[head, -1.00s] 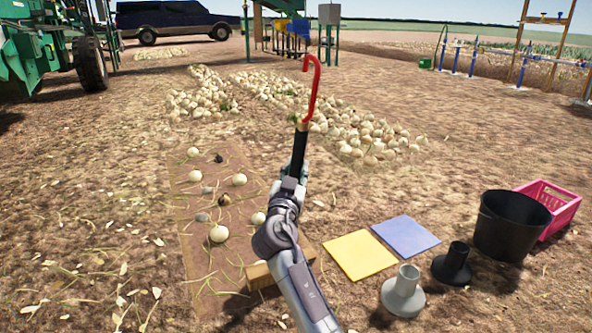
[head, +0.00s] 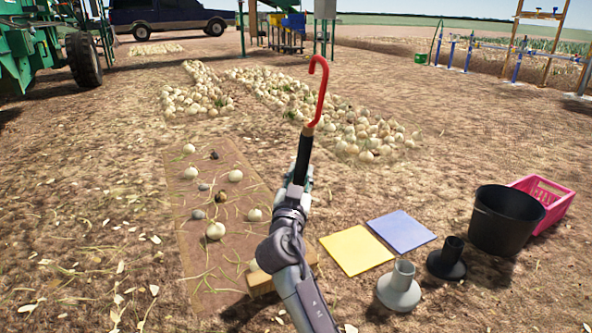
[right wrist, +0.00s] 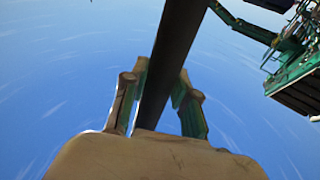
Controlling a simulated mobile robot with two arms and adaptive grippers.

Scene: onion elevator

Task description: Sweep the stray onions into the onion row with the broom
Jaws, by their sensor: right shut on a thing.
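My right gripper (head: 300,183) is shut on a black-handled tool with a red hook (head: 320,90) at its top, held up and leaning right. In the right wrist view its dark shaft (right wrist: 172,60) passes between both fingers. No bristles show, so I cannot tell that it is the broom. Several stray onions, such as a pale one (head: 215,231) and another (head: 235,175), lie apart on a brown strip (head: 215,285) left of my arm. Beyond it, the onion row (head: 365,135) runs back across the soil, with another row (head: 195,98) to its left. My left gripper is out of view.
Dark and grey lumps (head: 220,197) lie among the stray onions. A wooden block (head: 262,280) is by my forearm. On the right are a yellow square (head: 356,251), a blue square (head: 402,231), grey and black stands, a black bucket (head: 503,222) and a pink crate (head: 553,200).

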